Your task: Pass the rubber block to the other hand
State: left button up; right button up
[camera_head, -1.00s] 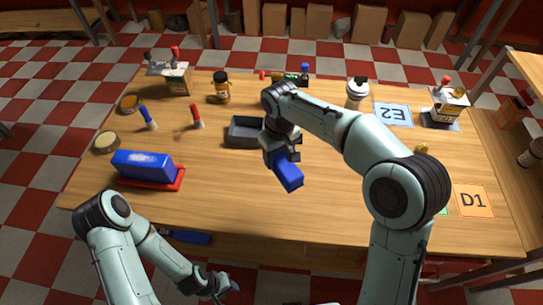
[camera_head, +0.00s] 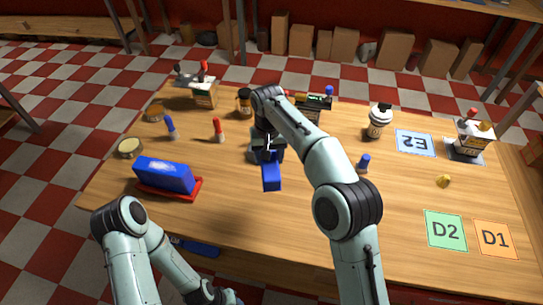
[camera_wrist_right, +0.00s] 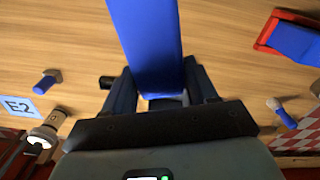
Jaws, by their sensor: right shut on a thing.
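A long blue block (camera_head: 271,179), which I take to be the rubber block, is held in my right gripper (camera_head: 269,160) above the middle of the table. In the right wrist view the block (camera_wrist_right: 147,45) sits between the two fingers (camera_wrist_right: 158,88) and sticks out well past them. A second blue block (camera_head: 164,175) lies on a red tray (camera_head: 197,190) at the table's left. My left gripper (camera_head: 224,297) is low at the bottom edge, in front of the table and away from the held block. It is mostly cut off, so its fingers are unclear.
A white bottle (camera_head: 378,122) stands at the back. The front right of the table is mostly clear, with mats D2 (camera_head: 445,230) and D1 (camera_head: 495,238).

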jog(key=shift+s+d+f+n, duration=0.2)
jog(key=shift+f+n, duration=0.2)
jog(key=shift+n, duration=0.3)
jog(key=s+d+f+n, duration=0.2)
jog(key=f+n, duration=0.6)
jog(key=n, duration=0.7)
jog(key=shift+s+d+f, duration=0.2)
jog(key=shift+d+f, duration=0.05)
jog(key=shift+d, duration=0.45)
